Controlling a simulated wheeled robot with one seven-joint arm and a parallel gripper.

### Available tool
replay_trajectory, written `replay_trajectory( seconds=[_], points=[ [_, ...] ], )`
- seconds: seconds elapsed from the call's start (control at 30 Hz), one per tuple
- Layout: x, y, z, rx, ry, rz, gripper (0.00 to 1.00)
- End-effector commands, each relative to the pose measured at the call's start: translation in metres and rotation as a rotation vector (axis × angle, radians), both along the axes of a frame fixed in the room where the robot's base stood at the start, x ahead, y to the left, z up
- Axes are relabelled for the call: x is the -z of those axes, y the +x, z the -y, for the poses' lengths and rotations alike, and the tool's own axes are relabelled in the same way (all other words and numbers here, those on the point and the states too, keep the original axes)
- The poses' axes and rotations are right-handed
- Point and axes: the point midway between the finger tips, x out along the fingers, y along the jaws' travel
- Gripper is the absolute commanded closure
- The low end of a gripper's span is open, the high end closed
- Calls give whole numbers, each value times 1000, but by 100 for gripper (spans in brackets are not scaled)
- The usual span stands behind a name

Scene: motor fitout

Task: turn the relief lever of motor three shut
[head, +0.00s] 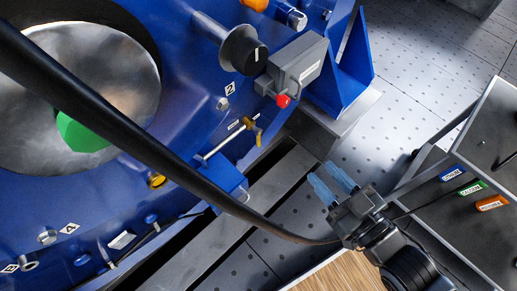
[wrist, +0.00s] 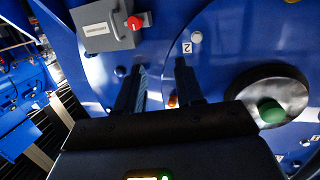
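A big blue motor housing (head: 190,110) fills the left of the head view and most of the wrist view. A small brass lever-like handle (head: 253,130) sits on a thin rod at its lower side. I cannot tell whether it is the relief lever. A plate marked 2 (head: 230,88) is on the housing and also shows in the wrist view (wrist: 187,47); no readable 3 is in view. My gripper (head: 333,180) is open and empty, to the lower right of the brass handle and apart from it. The wrist view shows its two fingers (wrist: 160,88) spread, facing the housing.
A grey box (head: 300,68) with a red knob (head: 283,100) is on the housing above the brass handle. A black cable (head: 150,140) crosses the head view. A grey cabinet (head: 470,205) with coloured labels stands at right. Grey floor plates (head: 420,85) are clear.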

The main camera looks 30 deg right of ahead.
Motion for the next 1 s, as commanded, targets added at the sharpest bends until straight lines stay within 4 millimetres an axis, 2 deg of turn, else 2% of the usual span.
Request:
replay_trajectory(
  seconds=[0.03,0.1,0.4,0.5,0.7,1.0],
  points=[
    [35,15,0,-3,1,14,63],
    [61,33,0,-5,2,28,63],
    [163,115,-3,-13,16,88,63],
    [188,139,-5,-15,22,104,63],
    [212,171,-9,-16,32,124,63],
    [214,198,-12,-18,37,130,63]
  ],
)
